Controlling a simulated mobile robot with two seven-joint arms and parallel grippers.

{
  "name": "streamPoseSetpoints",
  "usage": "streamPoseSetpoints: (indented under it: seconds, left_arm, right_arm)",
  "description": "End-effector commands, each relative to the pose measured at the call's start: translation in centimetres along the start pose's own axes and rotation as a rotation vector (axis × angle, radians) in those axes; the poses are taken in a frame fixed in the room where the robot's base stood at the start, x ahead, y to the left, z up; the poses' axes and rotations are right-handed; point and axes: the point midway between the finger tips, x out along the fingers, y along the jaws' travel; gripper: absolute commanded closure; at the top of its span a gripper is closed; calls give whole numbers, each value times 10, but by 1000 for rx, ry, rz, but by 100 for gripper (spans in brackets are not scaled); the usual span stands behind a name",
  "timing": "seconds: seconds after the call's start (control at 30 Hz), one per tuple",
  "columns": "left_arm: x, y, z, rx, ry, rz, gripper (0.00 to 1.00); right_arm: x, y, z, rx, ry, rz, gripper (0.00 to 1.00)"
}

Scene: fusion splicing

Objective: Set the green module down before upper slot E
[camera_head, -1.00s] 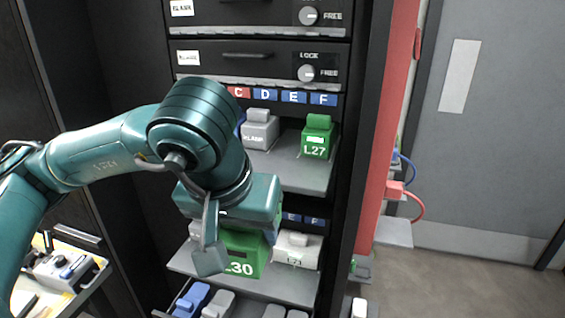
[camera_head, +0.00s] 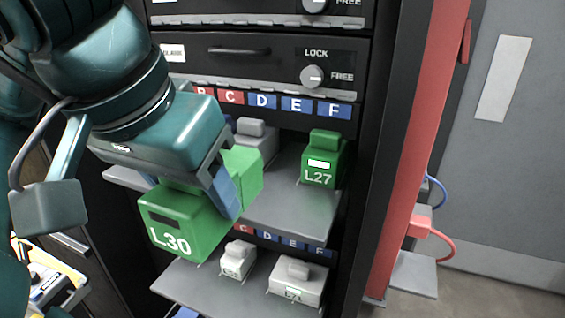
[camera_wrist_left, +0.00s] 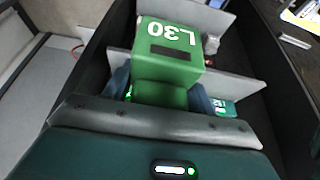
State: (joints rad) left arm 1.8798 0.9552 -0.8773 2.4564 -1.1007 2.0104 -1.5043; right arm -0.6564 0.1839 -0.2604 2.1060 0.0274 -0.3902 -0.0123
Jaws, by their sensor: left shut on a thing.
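My left gripper (camera_head: 205,165) is shut on the green module marked L30 (camera_head: 180,222). The gripper holds it in front of the upper shelf (camera_head: 290,212), with its labelled face toward the head camera. In the left wrist view the green module (camera_wrist_left: 170,52) sits between the blue fingertips (camera_wrist_left: 160,97). The blue upper slot E label (camera_head: 297,104) is on the strip above the upper shelf, between D and F. The shelf space below E looks bare, left of a green module L27 (camera_head: 322,165). My right gripper is not in view.
A grey module (camera_head: 255,140) stands on the upper shelf, partly hidden by my left gripper. The lower shelf (camera_head: 215,292) holds two light modules (camera_head: 297,285). A drawer with a LOCK/FREE knob (camera_head: 312,77) is above. A red post (camera_head: 415,140) stands at right.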

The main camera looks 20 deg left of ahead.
Motion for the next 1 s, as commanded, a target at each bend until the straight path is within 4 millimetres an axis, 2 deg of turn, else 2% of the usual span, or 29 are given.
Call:
streamPoseSetpoints:
  seconds: [0.23, 0.4, 0.7, 0.73, 0.83, 1.0]
  left_arm:
    - [25, 0, -60, -6, -8, 0, 77]
    - [43, 0, -102, -4, -7, 1, 77]
    - [70, 0, -164, -2, -5, 0, 77]
    - [72, 0, -169, -3, -4, 0, 77]
    - [88, -1, -160, 2, -4, -2, 77]
    - [100, -1, -156, -1, 0, -3, 77]
  right_arm:
    - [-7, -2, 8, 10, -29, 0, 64]
    - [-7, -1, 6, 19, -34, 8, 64]
    - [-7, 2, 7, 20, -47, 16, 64]
    - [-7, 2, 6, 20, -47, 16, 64]
    - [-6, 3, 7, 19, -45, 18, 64]
    - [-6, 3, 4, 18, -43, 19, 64]
